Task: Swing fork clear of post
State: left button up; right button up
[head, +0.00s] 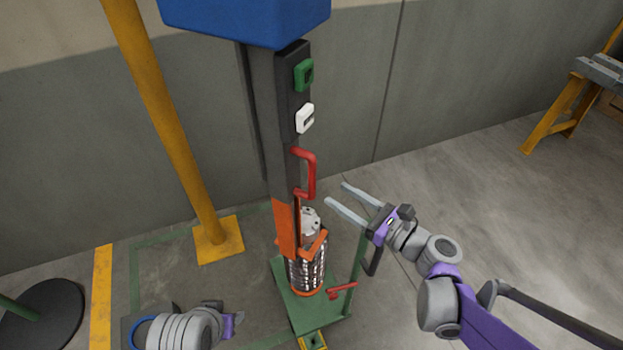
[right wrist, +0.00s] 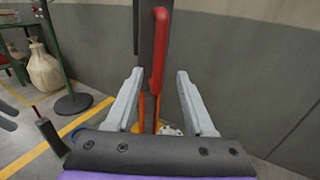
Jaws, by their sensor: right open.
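The dark upright post (head: 289,95) stands at the middle of the head view. A red handle (head: 312,173) sticks out from its right side, and an orange piece (head: 286,228) sits below it; I cannot tell for sure which part is the fork. My right gripper (head: 336,194) is open and empty, right of the red handle and apart from it. In the right wrist view the red handle (right wrist: 159,50) shows between the open fingers (right wrist: 160,74), beyond their tips. My left gripper (head: 232,324) is low at the left; its fingers are not clear.
A caged metal cylinder (head: 306,270) stands on a green base (head: 322,311) with a small red lever (head: 341,290). A blue box (head: 245,20) tops the post. A yellow pole (head: 168,110) stands left. Floor at right is clear up to a yellow trestle (head: 553,123).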

aim_at(315, 181)
jog(key=x, duration=0.9)
jog(key=shift+a, duration=0.2)
grip_shut()
dwell(1.1)
